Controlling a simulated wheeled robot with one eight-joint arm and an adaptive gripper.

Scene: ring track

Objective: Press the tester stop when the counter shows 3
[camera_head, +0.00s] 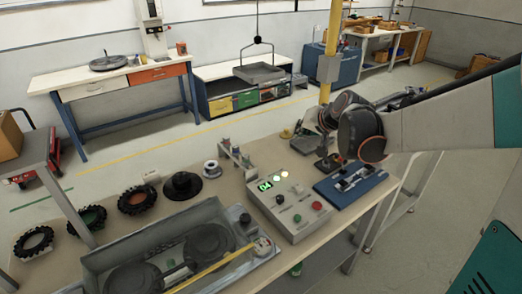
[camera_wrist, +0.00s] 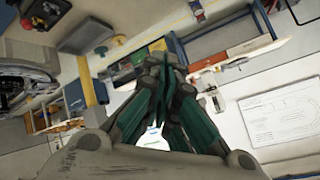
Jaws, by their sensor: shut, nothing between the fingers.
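The tester (camera_head: 290,205) is a light grey box on the bench, with a lit green counter (camera_head: 264,186) that appears to read 04. Two lamps (camera_head: 279,177) glow beside the counter. A red button (camera_head: 317,205), which looks like the stop, sits at the tester's right front, with a green button (camera_head: 297,218) to its left. My gripper (camera_wrist: 166,65) is shut and empty in the wrist view, its dark green fingers together. In the head view my arm reaches in from the right, behind and above the tester; the fingertips are not clear there. Nothing of mine touches the red button.
A blue tray (camera_head: 350,184) with metal parts lies right of the tester. A grey fixture (camera_head: 185,250) stands at the left front, with several black rings (camera_head: 137,199) behind it. A yellow post (camera_head: 331,40) rises behind the bench. The space above the red button is clear.

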